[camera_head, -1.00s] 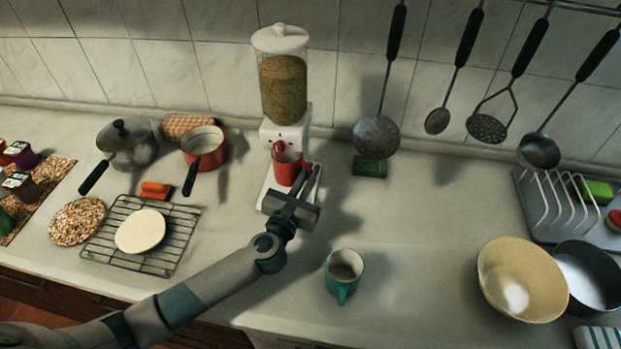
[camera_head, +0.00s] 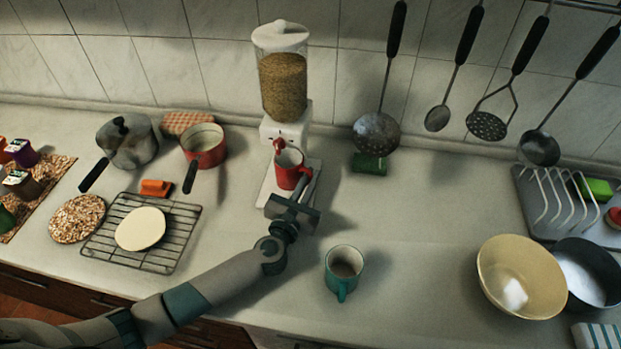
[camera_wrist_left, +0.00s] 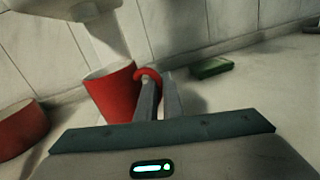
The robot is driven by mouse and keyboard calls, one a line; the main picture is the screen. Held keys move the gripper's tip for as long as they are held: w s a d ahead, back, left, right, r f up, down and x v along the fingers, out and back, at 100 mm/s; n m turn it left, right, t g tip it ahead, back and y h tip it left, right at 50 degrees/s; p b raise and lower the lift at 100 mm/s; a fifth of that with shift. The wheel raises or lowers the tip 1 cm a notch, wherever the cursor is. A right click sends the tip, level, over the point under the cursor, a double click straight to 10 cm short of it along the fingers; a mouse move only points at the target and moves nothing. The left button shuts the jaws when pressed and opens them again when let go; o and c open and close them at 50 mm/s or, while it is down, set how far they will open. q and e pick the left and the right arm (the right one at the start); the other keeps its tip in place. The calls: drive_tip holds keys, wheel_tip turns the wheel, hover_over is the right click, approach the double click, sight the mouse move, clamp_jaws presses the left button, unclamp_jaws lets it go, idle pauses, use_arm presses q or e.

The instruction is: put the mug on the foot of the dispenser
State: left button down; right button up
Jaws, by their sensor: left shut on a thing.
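The red mug (camera_head: 288,172) is upright at the front of the dispenser (camera_head: 283,90), below its spout and over its white foot (camera_head: 268,192). I cannot tell whether its base touches the foot. My left gripper (camera_head: 304,183) is shut on the mug's handle, at the mug's right front side. In the left wrist view the red mug (camera_wrist_left: 112,92) stands left of the fingers (camera_wrist_left: 158,88), which close on its curved handle. A teal mug (camera_head: 344,270) stands upright on the counter to the right of my left forearm. My right gripper is not in view.
A red saucepan (camera_head: 204,148), a grey pot (camera_head: 128,142) and a wire rack (camera_head: 180,225) lie to the left. A green sponge (camera_head: 370,164) lies right of the dispenser. A cream bowl (camera_head: 520,278) stands far right. The middle right counter is clear.

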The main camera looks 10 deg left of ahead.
use_arm(q)
drive_tip(key=c, duration=2.3)
unclamp_jaws()
drive_tip(key=shift+f, duration=0.15)
drive_tip(key=o, duration=0.4)
